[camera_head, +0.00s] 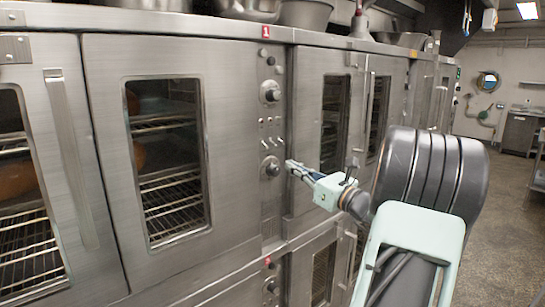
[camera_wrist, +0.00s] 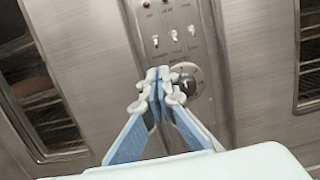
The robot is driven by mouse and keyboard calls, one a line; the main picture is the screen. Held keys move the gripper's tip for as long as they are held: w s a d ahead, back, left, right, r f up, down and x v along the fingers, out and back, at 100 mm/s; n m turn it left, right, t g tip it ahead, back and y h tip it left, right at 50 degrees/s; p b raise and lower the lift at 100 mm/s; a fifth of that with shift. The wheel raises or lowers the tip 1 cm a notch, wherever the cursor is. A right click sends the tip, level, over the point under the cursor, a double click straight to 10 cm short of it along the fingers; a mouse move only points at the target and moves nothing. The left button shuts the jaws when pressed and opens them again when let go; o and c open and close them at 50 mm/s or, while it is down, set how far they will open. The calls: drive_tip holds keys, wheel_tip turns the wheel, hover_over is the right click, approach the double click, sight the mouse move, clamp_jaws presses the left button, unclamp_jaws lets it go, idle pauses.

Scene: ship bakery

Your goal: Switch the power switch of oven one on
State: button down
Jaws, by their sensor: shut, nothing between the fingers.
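Oven one carries a red "1" label (camera_head: 265,31) above its narrow control panel (camera_head: 268,60). The panel has an upper knob (camera_head: 270,91), a row of small toggle switches (camera_head: 269,141) and a lower knob (camera_head: 270,167). In the wrist view three toggle switches, left (camera_wrist: 155,41), middle (camera_wrist: 173,35) and right (camera_wrist: 191,30), show above the lower knob (camera_wrist: 188,79). Their labels are too small to read. My gripper (camera_head: 290,164) is shut and empty beside the lower knob. In the wrist view its closed tips (camera_wrist: 158,74) appear below the switches and partly cover the knob.
The oven's glazed door (camera_head: 165,150) is left of the panel, and another oven door (camera_head: 335,120) is to the right. A lower control panel (camera_head: 270,287) sits beneath. Metal bowls (camera_head: 305,13) stand on top. The floor (camera_head: 505,215) at right is clear.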

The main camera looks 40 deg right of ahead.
sight(267, 146)
drive_tip(key=w, duration=0.3)
drive_tip(key=w+r+p, duration=0.1)
drive_tip(key=w, duration=0.2)
drive_tip(key=w+a, duration=0.1)
drive_tip(key=w, duration=0.3)
drive_tip(key=shift+r, duration=0.25)
drive_tip(key=shift+r+p, duration=0.1)
drive_tip(key=shift+p, duration=0.25)
drive_tip(key=shift+s+r+g+p, duration=0.15)
drive_tip(key=shift+g+p, duration=0.15)
drive_tip(key=shift+p, duration=0.3)
drive_tip(key=shift+r+g+p, duration=0.1)
drive_tip(key=shift+g+p, duration=0.2)
drive_tip(key=shift+p, duration=0.4)
drive_tip(key=r+g+p, duration=0.1)
drive_tip(key=p, duration=0.1)
drive_tip(key=s+p, duration=0.1)
drive_tip(key=p, duration=0.1)
drive_tip(key=shift+d+r+g, duration=0.15)
drive_tip(key=shift+r+g, duration=0.25)
drive_tip(key=shift+r, duration=0.1)
